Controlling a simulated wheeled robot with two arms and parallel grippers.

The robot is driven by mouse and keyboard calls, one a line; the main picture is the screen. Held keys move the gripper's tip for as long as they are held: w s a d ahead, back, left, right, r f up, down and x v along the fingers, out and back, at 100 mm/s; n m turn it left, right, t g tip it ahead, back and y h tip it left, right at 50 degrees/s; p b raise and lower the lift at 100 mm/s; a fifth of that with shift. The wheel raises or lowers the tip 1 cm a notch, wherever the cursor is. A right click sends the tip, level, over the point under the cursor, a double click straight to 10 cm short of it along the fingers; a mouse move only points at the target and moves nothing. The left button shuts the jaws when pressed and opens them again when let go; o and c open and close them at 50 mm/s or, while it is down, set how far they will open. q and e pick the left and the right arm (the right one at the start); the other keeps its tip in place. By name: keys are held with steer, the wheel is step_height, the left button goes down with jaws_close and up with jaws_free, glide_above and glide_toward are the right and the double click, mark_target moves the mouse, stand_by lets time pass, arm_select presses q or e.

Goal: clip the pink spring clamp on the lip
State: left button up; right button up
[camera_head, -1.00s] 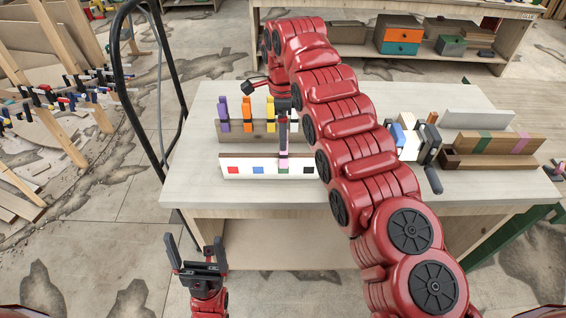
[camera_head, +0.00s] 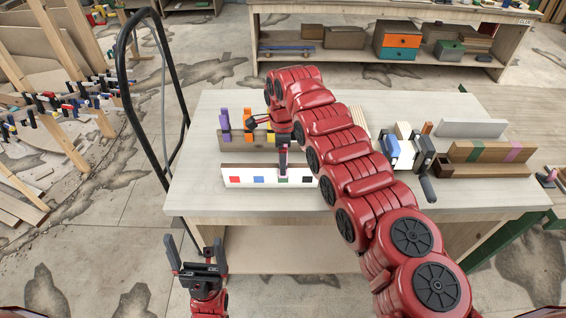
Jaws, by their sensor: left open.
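The white-faced board (camera_head: 240,177) lies near the front of the table, with red, blue, green and black squares and a brown top edge. My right gripper (camera_head: 283,158) points down over this board, above the green square. It appears shut on the pink spring clamp (camera_head: 283,172), of which only a small part shows at the board's top edge. Whether the clamp grips the lip cannot be told. My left gripper (camera_head: 197,259) is open and empty, low in front of the table.
Purple (camera_head: 225,121), orange (camera_head: 248,121) and yellow (camera_head: 270,136) clamps stand on a brown board behind. My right arm covers the table's middle. Blocks and a blue-and-black tool (camera_head: 392,146) stand to its right. The table's left side (camera_head: 197,150) is clear.

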jaws_close()
steer(key=shift+r, duration=0.15)
